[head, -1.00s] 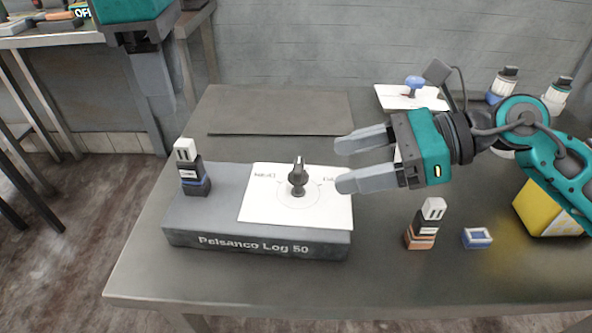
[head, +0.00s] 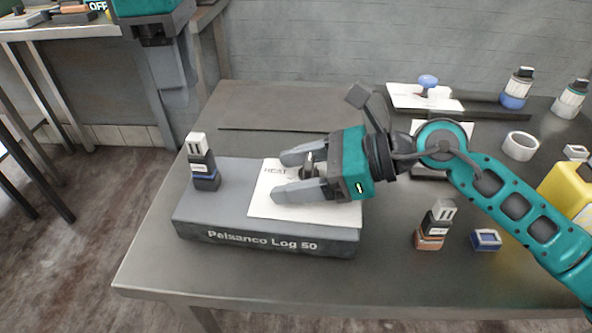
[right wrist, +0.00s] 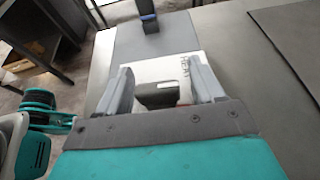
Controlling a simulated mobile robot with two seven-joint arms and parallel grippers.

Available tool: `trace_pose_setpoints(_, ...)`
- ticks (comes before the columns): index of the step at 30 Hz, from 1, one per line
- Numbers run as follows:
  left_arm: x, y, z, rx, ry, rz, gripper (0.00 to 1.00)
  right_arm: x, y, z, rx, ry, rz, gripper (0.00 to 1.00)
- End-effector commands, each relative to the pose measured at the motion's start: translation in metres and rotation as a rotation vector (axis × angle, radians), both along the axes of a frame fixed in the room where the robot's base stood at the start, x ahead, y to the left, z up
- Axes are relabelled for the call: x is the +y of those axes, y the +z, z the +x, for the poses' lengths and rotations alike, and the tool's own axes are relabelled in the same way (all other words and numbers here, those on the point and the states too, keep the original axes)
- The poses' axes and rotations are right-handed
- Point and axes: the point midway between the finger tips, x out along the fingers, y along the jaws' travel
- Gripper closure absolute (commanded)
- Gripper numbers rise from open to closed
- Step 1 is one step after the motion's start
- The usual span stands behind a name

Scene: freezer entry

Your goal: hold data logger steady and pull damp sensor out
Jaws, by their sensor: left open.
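The data logger (head: 265,238) is a grey box lettered "Pelsanco Log 50" on the table. It also shows in the right wrist view (right wrist: 140,45). A black and white sensor plug with a blue band (head: 203,163) stands upright at its left end; its top shows in the right wrist view (right wrist: 147,18). I cannot read its label. My right gripper (head: 287,175) is open over the logger's white plate (head: 290,208), its fingers either side of the dark knob (head: 310,163). I cannot tell whether they touch it. My left gripper (head: 172,75) is open and empty at upper left, away from the logger.
A similar plug with an orange band (head: 433,226) and a small blue block (head: 486,239) are right of the logger. A yellow container (head: 566,190), white tape roll (head: 520,146) and bottles (head: 517,88) are further right. A flat dark mat (head: 270,105) lies behind.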

Motion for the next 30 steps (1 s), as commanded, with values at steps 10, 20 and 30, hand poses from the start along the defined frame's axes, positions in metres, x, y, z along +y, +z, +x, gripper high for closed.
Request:
trace_pose_setpoints(10,0.0,0.0,0.0,0.0,0.0,0.0,0.57,-0.0004,0.0002,0.0,0.0,0.0,0.0,0.66)
trace_pose_setpoints(20,0.0,0.0,0.0,0.0,0.0,0.0,0.57,-0.0005,0.0002,0.0001,0.0,0.0,0.0,0.98)
trace_pose_setpoints(30,-0.0005,-0.0018,-0.0001,0.002,-0.065,0.0,0.45,-0.0005,0.0001,0.0002,0.0,0.0,0.0,1.0)
